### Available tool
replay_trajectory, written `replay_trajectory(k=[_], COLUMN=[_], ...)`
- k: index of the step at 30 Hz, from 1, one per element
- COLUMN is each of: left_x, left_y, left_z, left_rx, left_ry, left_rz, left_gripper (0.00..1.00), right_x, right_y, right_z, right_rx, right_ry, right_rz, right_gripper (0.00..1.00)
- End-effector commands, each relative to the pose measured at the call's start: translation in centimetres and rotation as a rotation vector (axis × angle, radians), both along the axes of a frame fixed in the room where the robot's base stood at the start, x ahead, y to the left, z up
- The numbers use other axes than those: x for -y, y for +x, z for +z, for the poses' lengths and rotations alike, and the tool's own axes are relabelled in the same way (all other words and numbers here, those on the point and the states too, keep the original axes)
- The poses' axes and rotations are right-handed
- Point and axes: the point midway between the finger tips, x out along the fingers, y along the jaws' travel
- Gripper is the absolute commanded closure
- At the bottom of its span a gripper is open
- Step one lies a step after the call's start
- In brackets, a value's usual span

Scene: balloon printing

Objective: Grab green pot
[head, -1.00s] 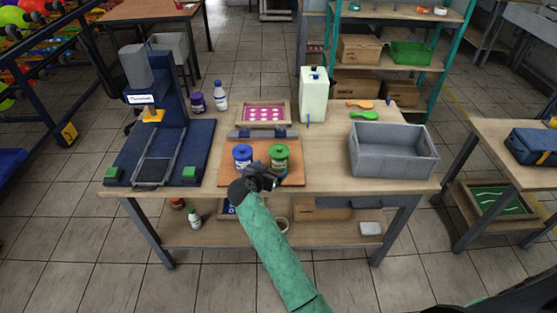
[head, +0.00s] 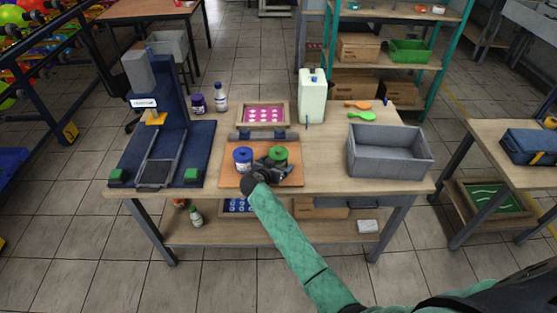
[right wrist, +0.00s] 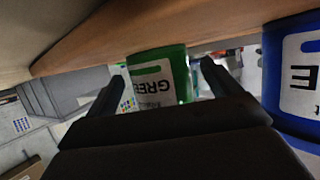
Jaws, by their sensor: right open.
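The green pot (head: 281,153) stands upright on the brown board (head: 292,181) on the table. In the right wrist view the green pot (right wrist: 158,78) appears between the two open fingers of my right gripper (right wrist: 160,88), with its "GREEN" label towards the camera. In the head view my right gripper (head: 274,166) is at the pot's near side and hides its lower part. I cannot tell whether the fingers touch it. The blue pot (head: 243,156) stands left of it, and the blue pot (right wrist: 290,80) is at the right of the wrist view. My left gripper is not in view.
A grey bin (head: 388,157) stands on the table's right side. A pink dotted screen frame (head: 263,114) and a white canister (head: 312,97) are behind the pots. A blue press (head: 162,150) stands at the left. The table's front edge is close below the gripper.

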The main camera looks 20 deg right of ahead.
Motion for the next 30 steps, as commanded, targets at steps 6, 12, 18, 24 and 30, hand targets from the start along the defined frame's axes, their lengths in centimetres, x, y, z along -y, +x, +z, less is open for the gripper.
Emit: replay_trajectory(k=[6, 12, 18, 24, 30], left_x=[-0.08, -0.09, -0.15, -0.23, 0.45], left_y=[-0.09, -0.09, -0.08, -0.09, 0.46], left_z=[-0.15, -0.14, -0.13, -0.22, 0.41], left_rx=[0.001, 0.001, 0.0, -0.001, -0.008], left_ry=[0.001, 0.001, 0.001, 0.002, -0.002], left_rz=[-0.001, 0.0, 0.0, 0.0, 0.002], left_gripper=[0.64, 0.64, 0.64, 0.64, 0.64], right_x=[0.08, 0.06, 0.06, 0.04, -0.02], right_y=[0.1, 0.1, 0.11, 0.12, 0.15], right_z=[-0.11, -0.09, -0.03, 0.03, 0.84], right_rx=[0.0, 0.0, 0.001, 0.002, 0.003], right_ry=[0.0, 0.0, 0.001, 0.0, 0.002], right_rz=[0.0, 0.001, 0.001, 0.001, 0.001], right_gripper=[0.11, 0.38, 0.66, 0.66, 0.66])
